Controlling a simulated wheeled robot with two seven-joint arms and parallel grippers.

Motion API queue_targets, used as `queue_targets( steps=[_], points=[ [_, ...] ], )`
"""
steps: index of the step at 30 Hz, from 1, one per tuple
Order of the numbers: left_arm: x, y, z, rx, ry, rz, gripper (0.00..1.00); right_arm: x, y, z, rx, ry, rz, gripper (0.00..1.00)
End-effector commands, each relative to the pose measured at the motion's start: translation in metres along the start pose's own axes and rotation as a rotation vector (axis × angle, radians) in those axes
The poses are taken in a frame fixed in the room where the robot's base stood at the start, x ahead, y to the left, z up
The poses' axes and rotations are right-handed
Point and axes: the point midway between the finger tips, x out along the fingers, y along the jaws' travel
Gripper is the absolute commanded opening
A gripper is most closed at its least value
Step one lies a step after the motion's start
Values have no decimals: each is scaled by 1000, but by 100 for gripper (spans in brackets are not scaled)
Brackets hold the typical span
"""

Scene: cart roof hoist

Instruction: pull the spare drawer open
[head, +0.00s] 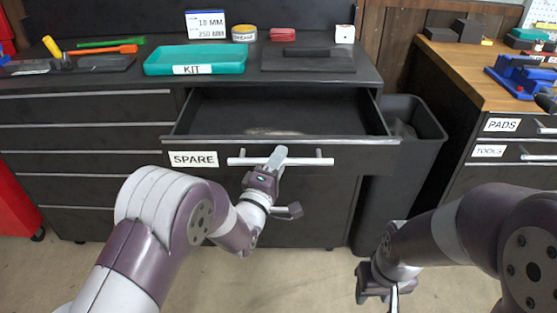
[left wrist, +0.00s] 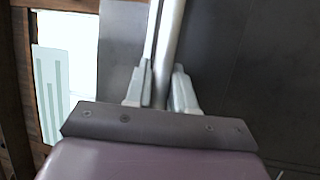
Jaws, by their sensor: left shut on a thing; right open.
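The spare drawer (head: 270,141) is pulled out from the dark cabinet, and its inside shows as empty apart from a pale smudge on its floor. Its front bears a SPARE label (head: 193,159) and a light bar handle (head: 309,161). My left gripper (head: 277,158) is shut on the handle near its middle. In the left wrist view the handle (left wrist: 168,50) runs between the two fingers (left wrist: 160,88). My right gripper (head: 377,291) is low at the right, in front of the bin, open and apart from the drawer.
A teal KIT tray (head: 196,60), tools, a tape roll and small boxes stand on the cabinet top (head: 130,72). A dark bin (head: 408,160) stands close to the drawer's right. A wooden-topped cabinet (head: 480,75) is at the right. The floor in front is clear.

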Motion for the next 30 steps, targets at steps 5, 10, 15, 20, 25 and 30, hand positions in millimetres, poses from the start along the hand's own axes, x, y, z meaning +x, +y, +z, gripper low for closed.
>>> queue_targets(
  steps=[5,10,15,20,25,30],
  points=[
    [0,-1,0,0,-1,-2,0,0,0,0,0,0,0,43],
    [0,-1,0,0,0,-1,44,0,0,0,0,0,0,43],
    [0,0,0,0,0,-1,44,0,0,0,0,0,0,43],
    [-15,-1,0,0,0,-3,44,0,0,0,0,0,0,43],
    [-61,0,0,0,0,-4,44,-1,0,0,0,0,0,43],
    [-102,0,0,0,0,-3,44,-2,0,0,0,0,0,43]
  ],
)
